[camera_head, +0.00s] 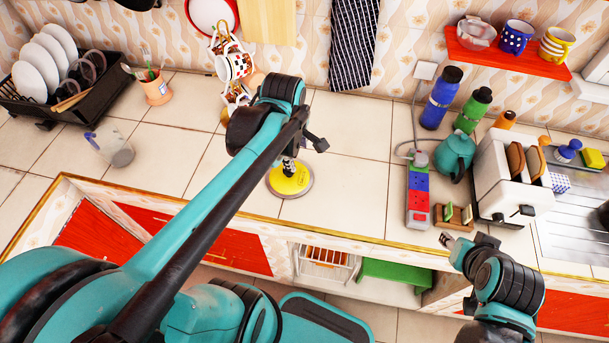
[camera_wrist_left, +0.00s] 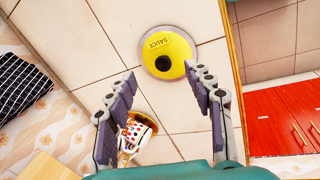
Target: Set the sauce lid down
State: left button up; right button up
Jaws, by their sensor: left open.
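The yellow sauce lid (camera_head: 294,187), with a pale rim, rests on the tiled counter near its front edge. In the left wrist view the lid (camera_wrist_left: 172,44) lies flat, with a dark knob and the word SAUCE on it. It is just beyond the fingertips. My left gripper (camera_head: 302,155) is open and empty above the lid, partly hidden by its own arm. Both spread fingers show in the left wrist view (camera_wrist_left: 160,72). My right gripper (camera_head: 467,242) is at the counter's front edge on the right, away from the lid; its jaws are unclear.
Hanging patterned mugs (camera_head: 232,65) are behind the left arm. A glass mug (camera_head: 113,150) and dish rack (camera_head: 90,98) stand left. A power strip (camera_head: 418,198), teal teapot (camera_head: 456,153), bottles and toaster (camera_head: 507,180) stand right. Counter between lid and strip is clear.

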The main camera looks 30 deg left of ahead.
pick_arm(q)
jog(key=s+d+m+t, duration=0.4)
jog(key=s+d+m, duration=0.2)
jog(key=m, duration=1.2)
jog(key=shift+s+r, duration=0.15)
jog(key=shift+s, duration=0.25)
